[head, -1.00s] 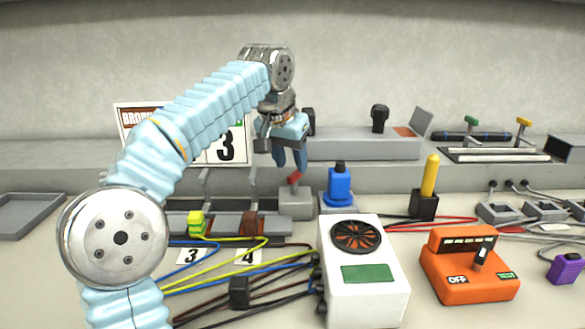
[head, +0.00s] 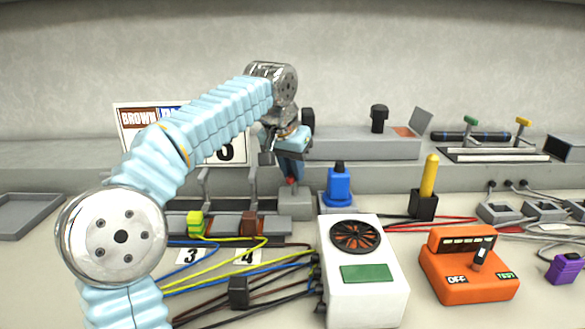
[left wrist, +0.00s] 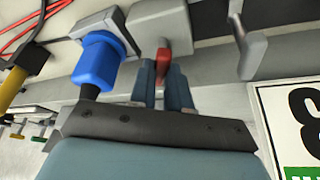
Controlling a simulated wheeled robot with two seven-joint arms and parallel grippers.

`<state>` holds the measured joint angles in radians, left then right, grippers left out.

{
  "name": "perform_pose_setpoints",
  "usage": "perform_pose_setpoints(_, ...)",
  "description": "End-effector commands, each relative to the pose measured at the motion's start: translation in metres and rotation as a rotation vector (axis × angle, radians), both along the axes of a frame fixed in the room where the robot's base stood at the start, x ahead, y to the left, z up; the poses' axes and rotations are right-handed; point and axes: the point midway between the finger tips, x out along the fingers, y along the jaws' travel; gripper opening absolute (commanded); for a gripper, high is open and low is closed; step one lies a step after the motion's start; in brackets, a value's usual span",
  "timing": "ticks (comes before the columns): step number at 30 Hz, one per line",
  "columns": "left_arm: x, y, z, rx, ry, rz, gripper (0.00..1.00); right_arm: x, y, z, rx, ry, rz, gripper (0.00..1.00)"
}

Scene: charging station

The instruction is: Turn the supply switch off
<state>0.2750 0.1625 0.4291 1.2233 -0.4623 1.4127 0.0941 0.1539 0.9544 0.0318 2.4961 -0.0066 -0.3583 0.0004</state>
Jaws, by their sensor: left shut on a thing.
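The supply switch shows as a grey block (head: 295,203) with a red lever, behind the white box on the bench. In the left wrist view the red lever (left wrist: 163,58) stands out from the grey block (left wrist: 160,22). My left gripper (head: 292,182) reaches down to the block from above. Its two blue fingers (left wrist: 165,78) are shut on the red lever, one on each side. In the head view the fingers hide most of the lever. My right gripper is in neither view.
A blue plug (head: 339,187) stands close to the right of the switch; it also shows in the left wrist view (left wrist: 98,62). Grey upright levers (head: 253,190) stand to the left. A white fan box (head: 365,290) and an orange tester (head: 468,275) stand in front.

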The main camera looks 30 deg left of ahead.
Motion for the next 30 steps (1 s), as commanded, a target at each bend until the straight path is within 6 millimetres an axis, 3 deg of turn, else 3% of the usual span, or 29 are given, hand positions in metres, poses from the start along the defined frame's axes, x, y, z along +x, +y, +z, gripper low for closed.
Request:
perform_pose_setpoints(8,0.0000,-0.0016,0.0006,0.000,0.000,0.068,0.00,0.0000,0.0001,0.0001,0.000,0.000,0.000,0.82)
perform_pose_setpoints(30,0.0013,-0.0054,0.0004,0.000,0.000,0.493,0.00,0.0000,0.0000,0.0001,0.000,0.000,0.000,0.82)
